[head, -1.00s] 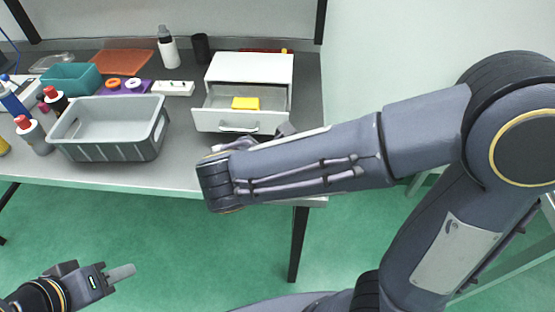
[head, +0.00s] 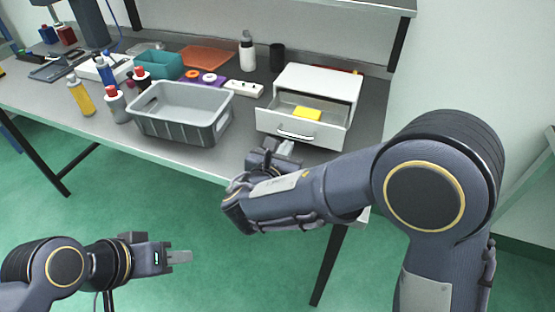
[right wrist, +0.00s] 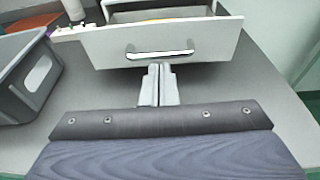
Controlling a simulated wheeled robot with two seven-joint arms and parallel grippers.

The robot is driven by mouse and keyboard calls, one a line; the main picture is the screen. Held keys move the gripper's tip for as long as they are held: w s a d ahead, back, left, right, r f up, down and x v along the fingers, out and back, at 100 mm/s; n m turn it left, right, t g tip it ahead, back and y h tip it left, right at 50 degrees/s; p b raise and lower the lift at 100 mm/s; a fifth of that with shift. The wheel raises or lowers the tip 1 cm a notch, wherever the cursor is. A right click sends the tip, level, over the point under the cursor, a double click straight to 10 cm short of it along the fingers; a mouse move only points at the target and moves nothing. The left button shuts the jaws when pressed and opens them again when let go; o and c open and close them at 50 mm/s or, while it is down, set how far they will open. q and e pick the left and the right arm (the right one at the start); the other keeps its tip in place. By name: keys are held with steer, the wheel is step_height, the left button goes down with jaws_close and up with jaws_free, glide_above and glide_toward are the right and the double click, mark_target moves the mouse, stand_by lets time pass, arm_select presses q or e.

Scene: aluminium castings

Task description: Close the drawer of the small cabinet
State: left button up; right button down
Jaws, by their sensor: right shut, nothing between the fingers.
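The small white cabinet (head: 318,84) stands at the right end of the table. Its drawer (head: 297,128) is pulled out toward me, with a yellow block (head: 307,113) inside. The drawer front with its metal handle (right wrist: 160,54) fills the top of the right wrist view. My right gripper (head: 285,148) is in front of the drawer; in the right wrist view its shut, empty fingers (right wrist: 158,80) point at the drawer front just below the handle. I cannot tell whether they touch it. My left gripper (head: 180,257) hangs low over the floor, away from the table; its fingers look together.
A grey bin (head: 180,112) stands left of the drawer, close to the front edge. Bottles, a teal tray (head: 158,65), a power strip (head: 244,88) and a black cup (head: 277,57) occupy the table. A shelf edge (head: 290,5) is above.

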mark_target(306, 117)
steer(key=shift+x, duration=1.7)
steer(key=x, duration=0.4)
steer(key=r+x, duration=0.1)
steer(key=x, duration=0.3)
steer(key=r+b+x, duration=0.1)
steer(key=x, duration=0.3)
steer(key=shift+w+d+r, duration=0.35)
steer(key=shift+r, duration=0.1)
steer(key=shift+s+a, duration=0.1)
